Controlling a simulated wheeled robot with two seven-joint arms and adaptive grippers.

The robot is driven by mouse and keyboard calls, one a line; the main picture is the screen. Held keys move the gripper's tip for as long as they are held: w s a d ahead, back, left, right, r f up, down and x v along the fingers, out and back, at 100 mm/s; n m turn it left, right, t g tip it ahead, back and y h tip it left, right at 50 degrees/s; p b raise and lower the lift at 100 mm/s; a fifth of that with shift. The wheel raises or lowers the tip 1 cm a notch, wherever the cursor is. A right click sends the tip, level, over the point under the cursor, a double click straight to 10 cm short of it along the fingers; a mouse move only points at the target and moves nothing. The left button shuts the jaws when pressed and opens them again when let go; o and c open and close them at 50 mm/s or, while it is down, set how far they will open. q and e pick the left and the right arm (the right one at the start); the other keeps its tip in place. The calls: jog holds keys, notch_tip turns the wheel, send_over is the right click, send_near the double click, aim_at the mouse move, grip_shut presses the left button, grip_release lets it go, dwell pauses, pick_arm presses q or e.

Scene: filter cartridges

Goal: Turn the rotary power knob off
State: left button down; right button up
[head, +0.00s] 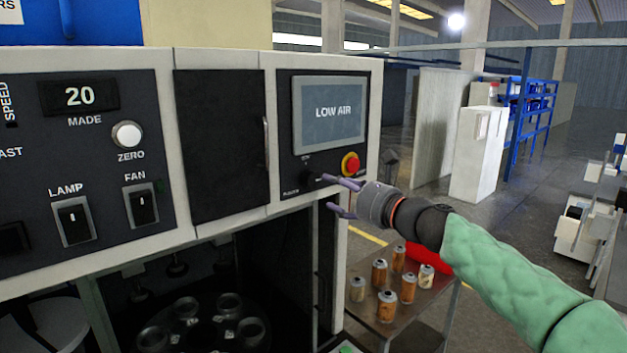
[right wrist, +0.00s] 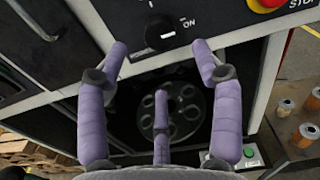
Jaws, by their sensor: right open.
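The rotary power knob (head: 316,181) is a black round knob on the dark panel under the "LOW AIR" screen. In the right wrist view the knob (right wrist: 158,32) carries a short white mark on its right side, towards the "ON" label (right wrist: 187,22). My right gripper (head: 336,192) is open, with its purple fingers pointing at the panel just right of the knob. In the right wrist view my gripper's (right wrist: 160,52) two upper fingers are spread on either side below the knob and a third finger is lower; nothing is held. Contact with the panel cannot be told. My left gripper is not in view.
A red emergency stop button (head: 350,164) sits just above and right of the knob. Below the panel is an open bay with a round carousel (head: 190,325). Several cartridges (head: 387,306) stand on a small table at right, under my right arm.

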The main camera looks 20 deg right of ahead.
aim_at(315, 181)
jog(key=p+x, duration=0.1)
jog(key=x, duration=0.8)
jog(key=shift+f, duration=0.15)
jog(key=c, duration=1.1)
